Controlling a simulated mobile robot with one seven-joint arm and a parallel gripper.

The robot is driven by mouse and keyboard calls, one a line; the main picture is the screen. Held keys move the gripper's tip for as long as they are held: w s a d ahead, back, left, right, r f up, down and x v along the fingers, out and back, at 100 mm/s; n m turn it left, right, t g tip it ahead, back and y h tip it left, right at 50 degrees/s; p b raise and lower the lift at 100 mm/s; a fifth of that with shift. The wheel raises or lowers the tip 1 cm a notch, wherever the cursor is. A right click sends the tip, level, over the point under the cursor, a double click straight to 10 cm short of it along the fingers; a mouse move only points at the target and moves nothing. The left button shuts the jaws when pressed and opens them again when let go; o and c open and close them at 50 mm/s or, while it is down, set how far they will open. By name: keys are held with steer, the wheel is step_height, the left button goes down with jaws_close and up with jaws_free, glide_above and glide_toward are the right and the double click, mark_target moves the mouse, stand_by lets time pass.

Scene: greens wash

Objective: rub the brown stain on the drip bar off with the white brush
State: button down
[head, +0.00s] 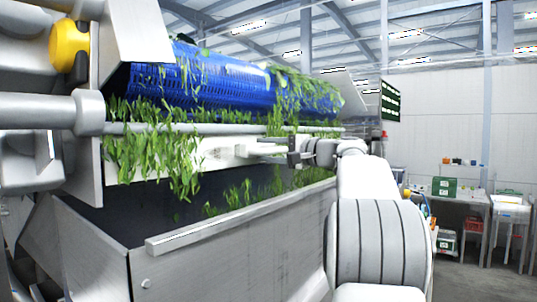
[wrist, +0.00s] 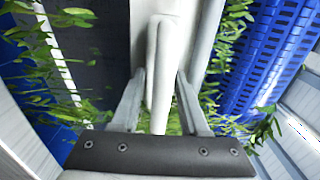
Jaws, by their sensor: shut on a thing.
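My gripper (head: 268,149) reaches left to the front of the wash machine. In the wrist view its two fingers (wrist: 162,98) are shut on the slim white handle of the white brush (wrist: 159,112). The brush head and its bristles cannot be made out against the pale surface beyond. A grey horizontal rail (head: 225,128) runs just above my gripper, under the blue drum. A pale board (head: 222,152) lies below it, partly behind hanging greens. I cannot tell for sure which is the drip bar, or whether the brush touches it. No brown stain can be made out.
The blue perforated drum (head: 200,80) is above, strewn with greens. Leafy clumps (head: 160,155) hang over the rail at left. The dark trough (head: 130,212) with a metal front edge (head: 235,215) lies below. A table with a green box (head: 444,187) stands at the far right.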

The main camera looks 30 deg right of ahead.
steer(key=shift+s+a+b, duration=0.2)
steer(key=shift+a+b, duration=0.15)
steer(key=shift+a, duration=0.25)
steer(key=shift+s+a+b, duration=0.2)
steer(key=shift+a+b, duration=0.15)
steer(key=shift+a, duration=0.25)
steer(key=shift+s+a+f+b, duration=0.1)
steer(key=shift+s+a+b, duration=0.25)
steer(key=shift+a+b, duration=0.5)
steer(key=shift+s+a+r+b, duration=0.1)
steer(key=shift+s+a+b, duration=0.4)
steer(key=shift+a, duration=0.55)
steer(key=shift+s+a+f+b, duration=0.1)
steer(key=shift+s+a+b, duration=0.1)
steer(key=shift+a+b, duration=0.7)
steer(key=shift+s+a+b, duration=0.4)
steer(key=shift+a+b, duration=0.15)
steer(key=shift+a, duration=0.6)
steer(key=shift+s+a+b, duration=0.4)
steer(key=shift+a+b, duration=0.2)
steer(key=shift+a, duration=0.55)
steer(key=shift+s+a+b, duration=0.4)
steer(key=shift+a+b, duration=0.15)
steer(key=shift+a, duration=0.6)
steer(key=b+v, duration=0.1)
steer(key=v, duration=0.5)
steer(key=shift+b, duration=0.35)
steer(key=shift+s+d, duration=0.1)
